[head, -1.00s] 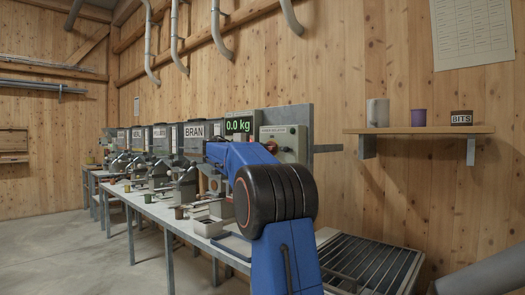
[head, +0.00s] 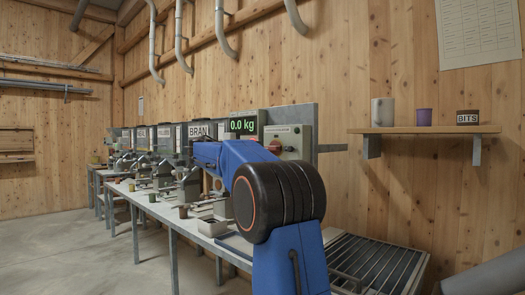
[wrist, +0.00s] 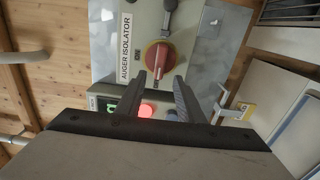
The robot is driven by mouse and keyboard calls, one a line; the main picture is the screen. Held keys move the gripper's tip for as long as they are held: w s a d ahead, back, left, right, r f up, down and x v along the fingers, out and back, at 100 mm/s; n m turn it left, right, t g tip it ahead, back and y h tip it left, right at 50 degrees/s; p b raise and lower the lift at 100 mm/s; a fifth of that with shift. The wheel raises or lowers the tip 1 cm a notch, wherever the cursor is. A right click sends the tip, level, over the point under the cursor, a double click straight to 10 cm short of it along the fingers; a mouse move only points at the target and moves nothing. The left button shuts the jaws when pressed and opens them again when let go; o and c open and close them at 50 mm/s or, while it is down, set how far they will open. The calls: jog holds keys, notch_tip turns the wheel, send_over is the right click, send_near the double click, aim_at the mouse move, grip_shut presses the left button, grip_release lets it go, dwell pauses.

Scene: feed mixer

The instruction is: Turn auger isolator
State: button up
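The auger isolator is a pale box with an "AUGER ISOLATOR" label, seen in the wrist view (wrist: 145,20) and, partly behind my arm, in the head view (head: 297,143). Its round red knob (wrist: 158,55) has a grip bar pointing down in the wrist picture; an "ON" mark sits to its left. A little red of the knob shows in the head view (head: 275,147). My gripper (wrist: 162,80) is open and empty, its two fingertips on either side of the knob's lower end; I cannot tell whether they touch it. The head view hides my gripper behind my arm.
A lit red button (wrist: 147,110) and a blue button (wrist: 172,115) sit between and behind my fingers. A dark lever (wrist: 170,12) is above the knob. A display (head: 243,125) reads 0.0 kg. A shelf (head: 425,130) with cups is at right; a long bench runs left.

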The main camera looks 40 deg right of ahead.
jog(key=a, duration=1)
jog(key=shift+s+a, duration=0.2)
jog(key=shift+s, duration=0.2)
jog(key=s+a+f+t+y, duration=0.1)
jog(key=s+a+f+y, duration=0.5)
jog(key=s+a+f, duration=0.4)
jog(key=s+a+f+t+y, duration=0.1)
jog(key=s+a+f+y, duration=0.5)
jog(key=s+f, duration=1.1)
jog(key=s+a+f+m+t+y, duration=0.1)
jog(key=s+a+f+y, duration=0.5)
jog(key=s+a+f, duration=0.7)
notch_tip(320, 180, down, 4)
jog(key=shift+s+a+f+t, duration=0.15)
jog(key=shift+s+a+t, duration=0.15)
jog(key=shift+s+a, duration=0.15)
